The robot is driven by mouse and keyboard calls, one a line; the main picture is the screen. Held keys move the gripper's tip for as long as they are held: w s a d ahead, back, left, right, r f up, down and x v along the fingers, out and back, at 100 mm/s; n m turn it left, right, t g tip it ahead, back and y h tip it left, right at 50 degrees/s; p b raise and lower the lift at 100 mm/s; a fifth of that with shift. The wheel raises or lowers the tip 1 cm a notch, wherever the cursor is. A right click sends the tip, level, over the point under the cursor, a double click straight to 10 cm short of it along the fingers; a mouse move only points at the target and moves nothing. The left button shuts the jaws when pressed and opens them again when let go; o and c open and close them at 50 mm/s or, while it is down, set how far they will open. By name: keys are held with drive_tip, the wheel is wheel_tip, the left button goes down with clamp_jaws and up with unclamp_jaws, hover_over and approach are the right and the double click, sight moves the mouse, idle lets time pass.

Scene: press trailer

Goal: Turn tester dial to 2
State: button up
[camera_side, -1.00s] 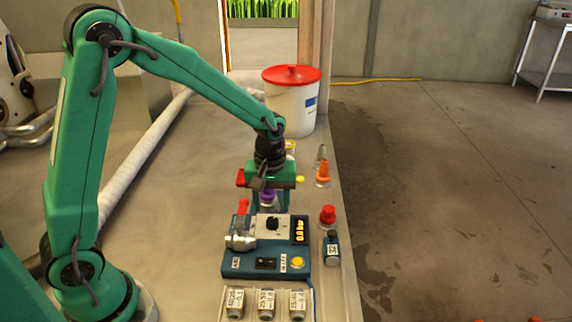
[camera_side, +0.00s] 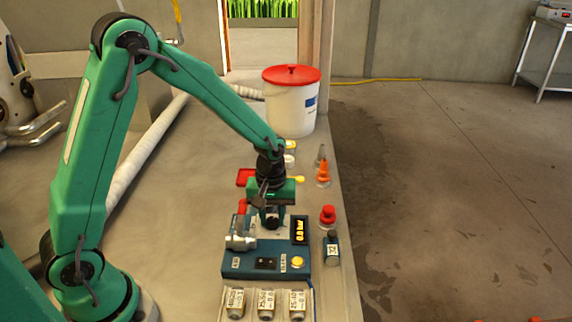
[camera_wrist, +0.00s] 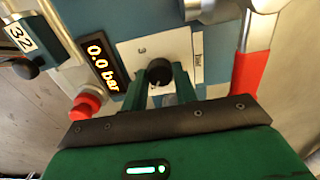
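The tester (camera_side: 250,262) is a blue box on the bench in the side view, with a display (camera_side: 300,231) reading 0.0 bar. The display also shows in the wrist view (camera_wrist: 102,62). The dial (camera_wrist: 159,72) is a black round knob on a white plate (camera_wrist: 133,50) with small marks, a 3 readable above it. My gripper (camera_side: 272,224) points down at the dial, hiding it in the side view. In the wrist view its two green fingers (camera_wrist: 160,82) stand apart, one on each side of the knob. I cannot tell whether they touch it.
A red-handled lever (camera_wrist: 248,72) and metal fitting (camera_side: 240,242) sit close beside the dial. A red knob (camera_side: 327,216), a small labelled bottle (camera_side: 332,247) and an orange cone (camera_side: 323,175) stand to the right. A white bucket (camera_side: 291,108) is behind. Labelled fittings (camera_side: 266,303) lie in front.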

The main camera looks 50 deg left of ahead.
sight(272, 220)
drive_tip(key=shift+m, duration=0.3)
drive_tip(key=m, duration=0.5)
drive_tip(key=shift+m, duration=0.3)
drive_tip(key=m, duration=0.5)
drive_tip(key=shift+r+m, duration=0.1)
drive_tip(key=shift+m, duration=0.2)
idle(0.3)
drive_tip(key=o, duration=1)
drive_tip(key=shift+c, duration=0.2)
drive_tip(key=shift+r, duration=3.85)
